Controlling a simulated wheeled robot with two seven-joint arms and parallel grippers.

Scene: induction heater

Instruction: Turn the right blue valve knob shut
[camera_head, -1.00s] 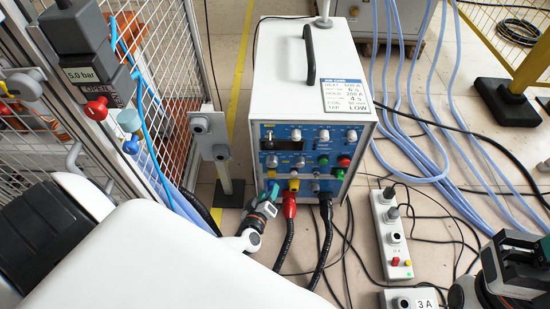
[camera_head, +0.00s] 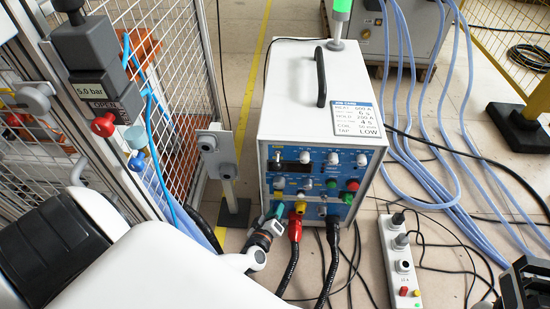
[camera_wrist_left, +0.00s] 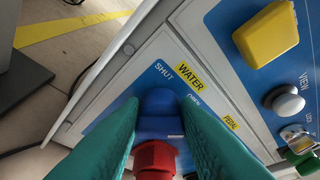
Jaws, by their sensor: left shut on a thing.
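The blue valve knob (camera_wrist_left: 158,104) sits low on the heater's front panel in the left wrist view. It is under the yellow WATER label (camera_wrist_left: 189,77), between the words SHUT and OPEN. Its upper end lies just below SHUT; its exact setting is unclear. My left gripper (camera_head: 277,211) is shut on this knob, its teal fingers on both sides, as the left wrist view (camera_wrist_left: 160,108) also shows. In the head view the gripper hides the knob. A red fitting (camera_wrist_left: 155,158) shows below it. My right gripper (camera_head: 525,284) is partly cut off at lower right; its jaws are unclear.
The white heater (camera_head: 290,75) has a red connector (camera_head: 295,229) and black cables close beside my left gripper. Another blue knob (camera_head: 136,163) is on the post at left. A power strip (camera_head: 403,265) and blue hoses lie to the right.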

